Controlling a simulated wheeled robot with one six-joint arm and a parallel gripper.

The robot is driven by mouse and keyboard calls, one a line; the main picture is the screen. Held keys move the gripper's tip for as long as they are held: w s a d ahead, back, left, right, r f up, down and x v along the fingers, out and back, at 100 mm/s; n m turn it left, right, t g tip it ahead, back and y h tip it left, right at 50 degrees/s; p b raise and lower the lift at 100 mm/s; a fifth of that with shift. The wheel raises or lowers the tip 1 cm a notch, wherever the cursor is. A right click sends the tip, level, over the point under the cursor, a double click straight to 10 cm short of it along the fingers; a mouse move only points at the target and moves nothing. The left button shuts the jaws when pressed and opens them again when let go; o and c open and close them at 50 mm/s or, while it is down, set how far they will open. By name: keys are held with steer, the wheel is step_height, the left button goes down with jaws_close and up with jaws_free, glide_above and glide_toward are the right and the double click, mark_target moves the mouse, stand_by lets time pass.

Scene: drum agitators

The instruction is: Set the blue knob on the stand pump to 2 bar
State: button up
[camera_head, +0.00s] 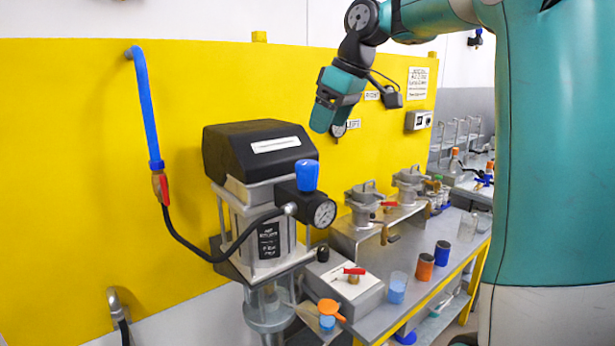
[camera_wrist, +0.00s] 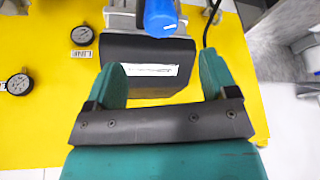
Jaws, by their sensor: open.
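The stand pump (camera_head: 262,205) stands in front of the yellow wall panel, with a black cover on top. Its blue knob (camera_head: 307,175) sits upright on a dark regulator block, with a round pressure gauge (camera_head: 325,213) just below to the right. The gauge reading is too small to tell. The knob also shows at the top of the wrist view (camera_wrist: 161,17). My gripper (camera_head: 322,115) is above the knob, a little to its right in the head view, and apart from it. The jaws (camera_wrist: 160,82) are open and empty in the wrist view.
A bench (camera_head: 400,290) with several cups and metal pots extends to the right of the pump. A blue pipe with a red valve handle (camera_head: 163,190) is at the left. Two wall gauges (camera_wrist: 82,36) show in the wrist view. The air around the knob looks clear.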

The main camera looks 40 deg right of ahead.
mark_target(311, 163)
steer(key=p+x, duration=0.1)
steer(key=x, duration=1.2)
steer(key=c, duration=0.9)
